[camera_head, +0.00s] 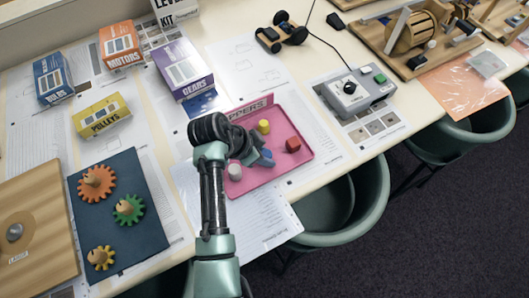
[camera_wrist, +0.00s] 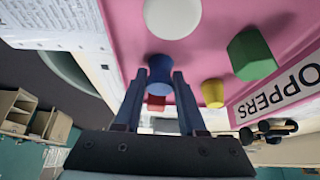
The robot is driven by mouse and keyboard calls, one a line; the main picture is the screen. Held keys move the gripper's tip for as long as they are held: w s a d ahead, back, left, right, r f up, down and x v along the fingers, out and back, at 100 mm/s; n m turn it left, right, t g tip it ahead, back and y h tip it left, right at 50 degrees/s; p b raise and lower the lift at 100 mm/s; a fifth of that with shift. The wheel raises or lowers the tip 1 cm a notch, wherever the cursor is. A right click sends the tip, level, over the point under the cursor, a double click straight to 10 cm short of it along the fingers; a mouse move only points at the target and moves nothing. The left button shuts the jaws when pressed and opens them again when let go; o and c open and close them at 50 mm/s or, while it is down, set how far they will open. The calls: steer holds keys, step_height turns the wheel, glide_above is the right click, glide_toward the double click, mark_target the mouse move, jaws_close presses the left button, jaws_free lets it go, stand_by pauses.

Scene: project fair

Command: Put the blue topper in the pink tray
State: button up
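The pink tray (camera_head: 283,167) lies on the table with a "TOPPERS" label along its far edge; it also fills the top of the wrist view (camera_wrist: 215,40). The blue topper (camera_wrist: 160,68) is between the fingertips of my gripper (camera_wrist: 159,84), which appear to press on its two sides. My gripper (camera_head: 262,159) is over the tray in the head view. I cannot tell whether the topper touches the tray floor.
In the tray are a white topper (camera_head: 235,172), a yellow one (camera_head: 264,127), a red one (camera_head: 293,145) and a green one (camera_wrist: 250,55). A grey control box (camera_head: 352,92) stands right of the tray. The gears box (camera_head: 184,70) stands behind left.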

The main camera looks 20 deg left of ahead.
steer(key=o, duration=0.4)
